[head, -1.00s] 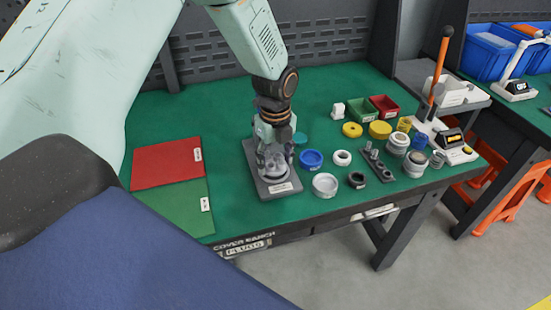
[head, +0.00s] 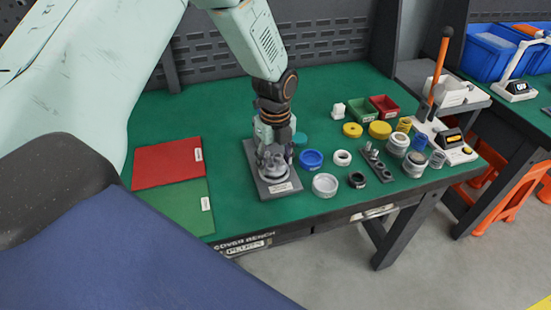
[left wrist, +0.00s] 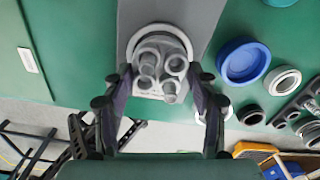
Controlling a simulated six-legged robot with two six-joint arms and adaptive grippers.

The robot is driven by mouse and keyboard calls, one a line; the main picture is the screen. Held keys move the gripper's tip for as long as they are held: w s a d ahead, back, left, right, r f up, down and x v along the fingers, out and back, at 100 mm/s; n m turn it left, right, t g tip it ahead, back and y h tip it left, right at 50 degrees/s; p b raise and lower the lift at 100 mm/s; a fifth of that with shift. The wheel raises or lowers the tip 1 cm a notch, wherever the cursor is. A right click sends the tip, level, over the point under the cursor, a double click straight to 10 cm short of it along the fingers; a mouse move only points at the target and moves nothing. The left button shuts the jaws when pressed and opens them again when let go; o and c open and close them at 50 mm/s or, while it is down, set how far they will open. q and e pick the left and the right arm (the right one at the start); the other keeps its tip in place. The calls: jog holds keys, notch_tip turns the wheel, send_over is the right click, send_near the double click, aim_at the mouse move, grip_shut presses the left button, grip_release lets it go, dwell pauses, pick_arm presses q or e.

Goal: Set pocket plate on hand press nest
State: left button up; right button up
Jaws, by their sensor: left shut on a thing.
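My left gripper (head: 273,162) points down over a dark grey base plate (head: 283,192) with a small label in front. In the left wrist view its two fingers (left wrist: 160,80) are closed on the sides of a light grey pocket plate (left wrist: 146,84) with several round cups or tubes. A pale ring (left wrist: 140,36) on the base shows just behind the pocket plate. I cannot tell whether the plate touches the base or ring. A press with an orange lever (head: 440,68) stands at the right end of the bench. My right gripper is not in view.
Right of the base are a blue ring (head: 311,159), a white ring (head: 325,185), a dark ring (head: 357,180) and a grey holder (head: 377,163). Red (head: 168,162) and green (head: 182,206) mats lie left. Small bins (head: 383,106) stand behind. Green bench around the base is partly clear.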

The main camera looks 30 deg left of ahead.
pick_arm(q)
jog(key=shift+f, duration=0.2)
jog(key=o, duration=1.3)
jog(key=shift+r+p, duration=2.3)
jog(key=shift+r, duration=0.25)
jog(key=shift+f, duration=0.1)
